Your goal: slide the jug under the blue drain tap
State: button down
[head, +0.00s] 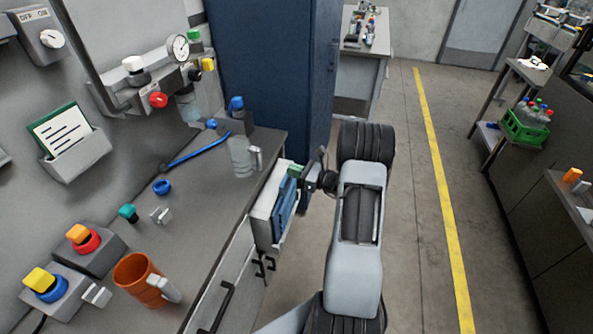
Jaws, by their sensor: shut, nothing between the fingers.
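A clear jug (242,158) stands upright near the far right edge of the grey counter, its pale handle facing right. A small blue tap (211,124) shows to the left of and behind the jug, below the wall unit. The jug is apart from it, not under it. My gripper (316,166) is beyond the counter's right edge, to the right of the jug and apart from it. It looks small and dark, is partly hidden by my arm, and is shut with nothing visible in it.
A holder with blue folders (272,208) hangs on the counter's side. An orange mug (137,279) stands at the near end.

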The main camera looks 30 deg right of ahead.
aim_at(262, 161)
jog(key=p+x, duration=0.2)
jog(key=x, duration=0.7)
jog(key=shift+w+a+f, duration=0.1)
jog(key=shift+w+a, duration=0.15)
jog(key=shift+w, duration=0.05)
